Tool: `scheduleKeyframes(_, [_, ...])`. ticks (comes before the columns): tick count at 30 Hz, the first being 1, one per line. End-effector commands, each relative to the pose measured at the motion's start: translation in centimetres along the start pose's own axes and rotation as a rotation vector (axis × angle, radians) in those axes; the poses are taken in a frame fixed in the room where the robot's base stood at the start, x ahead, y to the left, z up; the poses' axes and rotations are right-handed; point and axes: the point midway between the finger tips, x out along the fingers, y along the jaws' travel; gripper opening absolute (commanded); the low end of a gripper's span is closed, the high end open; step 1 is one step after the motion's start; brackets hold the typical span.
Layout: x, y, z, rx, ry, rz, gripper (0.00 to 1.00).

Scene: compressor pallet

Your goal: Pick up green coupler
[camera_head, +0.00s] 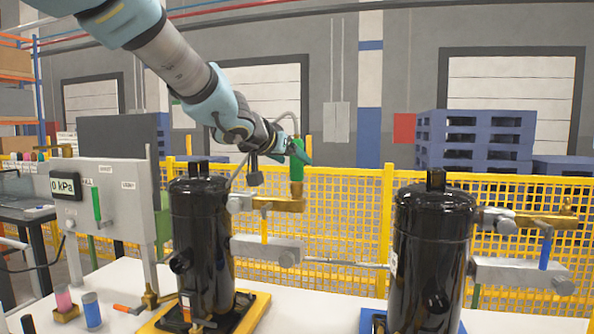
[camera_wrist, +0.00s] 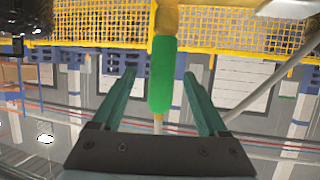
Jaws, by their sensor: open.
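The green coupler (camera_head: 296,172) is a green cylinder standing upright on a brass fitting (camera_head: 278,203) beside the left black tank (camera_head: 203,245). My gripper (camera_head: 303,152) is at the coupler's upper end in the head view. In the wrist view the coupler (camera_wrist: 161,75) lies between my two teal fingers (camera_wrist: 160,80), with a visible gap on both sides. The fingers are open and hold nothing. A hose shows at the coupler's end in the wrist view. In the head view the far finger is partly hidden.
A second black tank (camera_head: 431,260) with its own brass fitting (camera_head: 548,220) stands at the right. A gauge panel (camera_head: 100,205) reading kPa is at the left, with pink and blue cylinders (camera_head: 92,310) near it. A yellow mesh fence (camera_head: 340,230) runs behind.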

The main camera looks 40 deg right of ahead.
Motion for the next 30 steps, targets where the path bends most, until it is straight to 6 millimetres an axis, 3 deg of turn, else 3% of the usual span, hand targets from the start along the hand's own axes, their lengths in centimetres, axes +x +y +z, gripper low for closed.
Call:
scheduleKeyframes(7, [3.6, -0.3, 0.4, -0.001, -0.002, 0.001, 0.77])
scheduleKeyframes(16, [4.0, -0.3, 0.3, -0.001, -0.001, 0.0, 0.77])
scheduleKeyframes(30, [4.0, -0.3, 0.3, -0.001, -0.001, 0.0, 0.25])
